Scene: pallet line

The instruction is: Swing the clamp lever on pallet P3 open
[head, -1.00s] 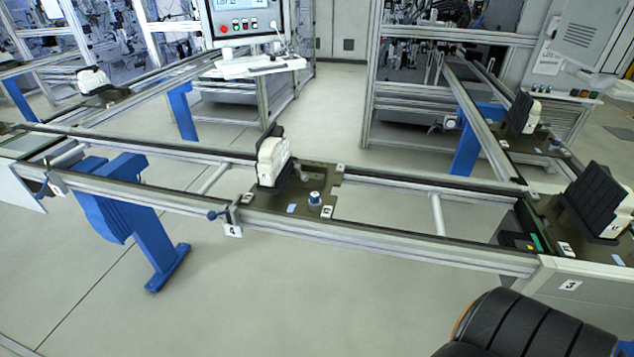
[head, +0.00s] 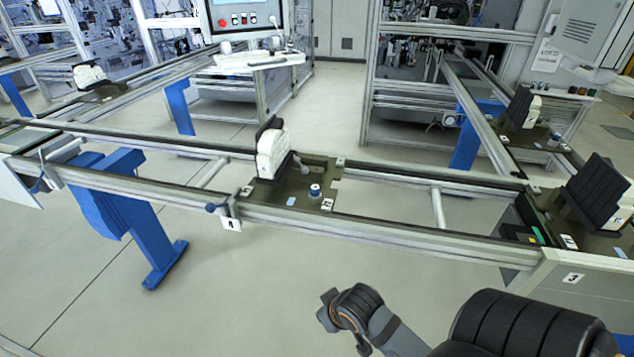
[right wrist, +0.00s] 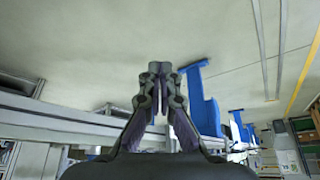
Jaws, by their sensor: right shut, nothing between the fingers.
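A dark pallet (head: 303,197) sits on the near rail line in the middle of the head view. A thin dark part (head: 301,163) beside the block may be a lever. My right arm comes in at the bottom right of the head view, below the rail. In the right wrist view my right gripper (right wrist: 160,68) is shut and empty. My left gripper is not in view.
A second pallet (head: 606,243) with a tilted black block (head: 595,190) is at the right. A blue support leg (head: 150,240) stands at left. The floor before the rail is clear.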

